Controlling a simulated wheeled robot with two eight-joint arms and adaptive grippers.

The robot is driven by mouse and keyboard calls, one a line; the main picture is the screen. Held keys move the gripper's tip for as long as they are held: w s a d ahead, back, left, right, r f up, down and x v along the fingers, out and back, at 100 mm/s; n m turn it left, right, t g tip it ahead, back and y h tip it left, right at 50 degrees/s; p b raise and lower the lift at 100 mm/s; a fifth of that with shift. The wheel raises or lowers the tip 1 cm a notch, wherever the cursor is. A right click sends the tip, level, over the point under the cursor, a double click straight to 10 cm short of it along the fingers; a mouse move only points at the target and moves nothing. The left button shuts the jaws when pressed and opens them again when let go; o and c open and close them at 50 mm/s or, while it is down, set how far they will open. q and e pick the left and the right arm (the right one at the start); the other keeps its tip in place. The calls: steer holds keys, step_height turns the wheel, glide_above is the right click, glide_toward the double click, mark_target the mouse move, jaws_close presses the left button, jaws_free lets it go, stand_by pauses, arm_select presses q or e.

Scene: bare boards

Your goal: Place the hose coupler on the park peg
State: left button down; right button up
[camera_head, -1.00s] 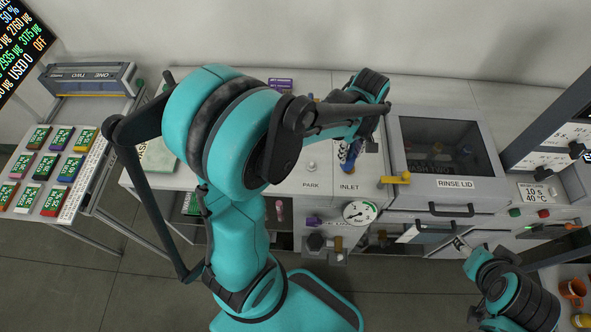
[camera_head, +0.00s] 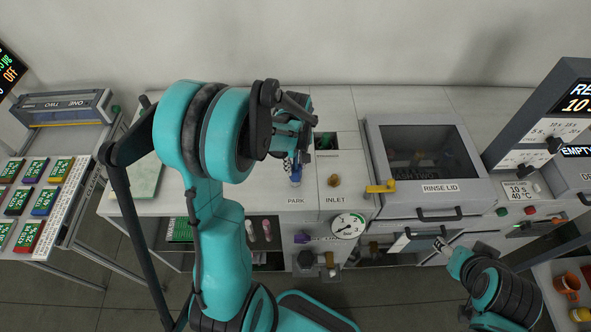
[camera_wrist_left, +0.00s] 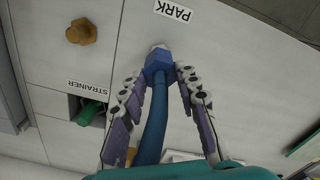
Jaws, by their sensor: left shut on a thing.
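The blue hose coupler (camera_head: 295,172) is at the PARK position, just behind the PARK label (camera_head: 296,201). In the left wrist view the coupler (camera_wrist_left: 157,66) has a blue hose (camera_wrist_left: 153,125) trailing from it. The pale tip of the park peg (camera_wrist_left: 161,46) shows at its far end. The coupler is in line with the peg, but I cannot tell how far it is seated. My left gripper (camera_head: 293,158) is shut on the coupler, one finger on each side. My right gripper (camera_head: 441,244) is by the lower drawer front; its jaws are unclear.
The brass inlet fitting (camera_head: 334,181) stands bare right of the coupler. A strainer opening (camera_wrist_left: 88,110) lies close by. A pressure gauge (camera_head: 348,226) is on the front edge.

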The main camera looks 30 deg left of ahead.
arm_select(q)
step_height(320, 180, down, 3)
steer(key=shift+w+r, duration=0.1)
steer(key=shift+r, duration=0.05)
steer(key=shift+b, duration=0.35)
steer(key=c, duration=1.1)
jaws_free()
